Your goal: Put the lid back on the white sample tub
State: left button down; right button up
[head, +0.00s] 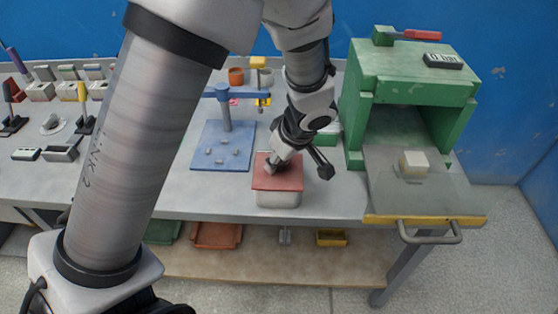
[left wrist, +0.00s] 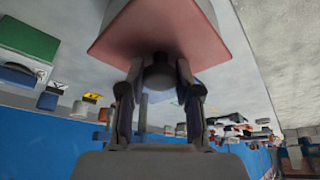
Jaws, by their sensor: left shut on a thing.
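The white sample tub (head: 278,199) stands upright on the grey bench near its front edge. The red lid (head: 284,183) lies level over the tub's top, lined up with it; I cannot tell whether a thin gap is left between them. My left gripper (head: 273,163) points down at the lid's middle. In the left wrist view the gripper (left wrist: 160,72) is shut on the lid's dark round knob (left wrist: 158,80). The lid's pinkish face (left wrist: 115,38) and the pale tub (left wrist: 128,8) show beyond the fingers. My right gripper is out of view.
A green cabinet (head: 356,122) stands to the right, its flap (head: 390,195) lowered with a pale block (head: 414,163) on it. Bare bench lies between tub and flap.

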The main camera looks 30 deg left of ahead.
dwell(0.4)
pick_arm(q)
jog(key=c, duration=0.7)
grip_release()
jog(key=o, duration=0.5)
jog(key=shift+c, duration=0.2)
jog(key=shift+r+p, duration=2.2)
jog(key=shift+r, duration=1.25)
